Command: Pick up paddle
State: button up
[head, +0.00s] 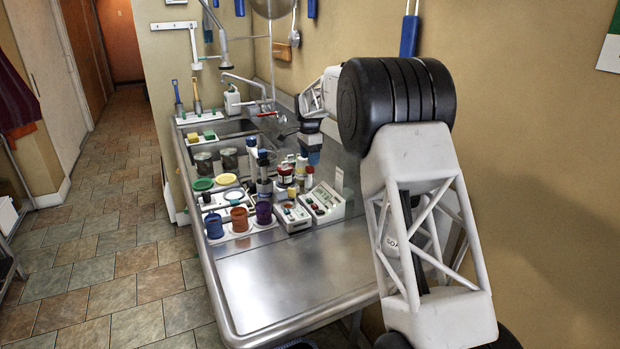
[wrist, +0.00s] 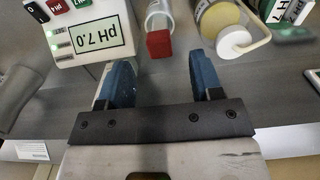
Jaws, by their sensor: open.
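My gripper (head: 312,157) is over the back right of the steel counter, beside the cluster of bottles and meters. In the wrist view my gripper (wrist: 162,78) has its two blue fingers apart, with nothing held between them. I cannot tell for sure which thing is the paddle. A blue-handled tool (head: 409,36) hangs on the back wall at the upper right, its top out of frame and its lower end near my arm. A wooden piece (head: 282,51) also hangs on that wall. No paddle is clear in the wrist view.
Orange (head: 239,219) and purple cups (head: 264,212) stand nearer the front. The counter's front part (head: 285,285) is clear.

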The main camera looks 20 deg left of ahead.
aim_at(310, 172)
jog(key=shift+f, duration=0.85)
jog(key=shift+f, duration=2.6)
jog(key=c, duration=1)
jog(key=shift+r, duration=5)
jog(key=shift+s, duration=0.1)
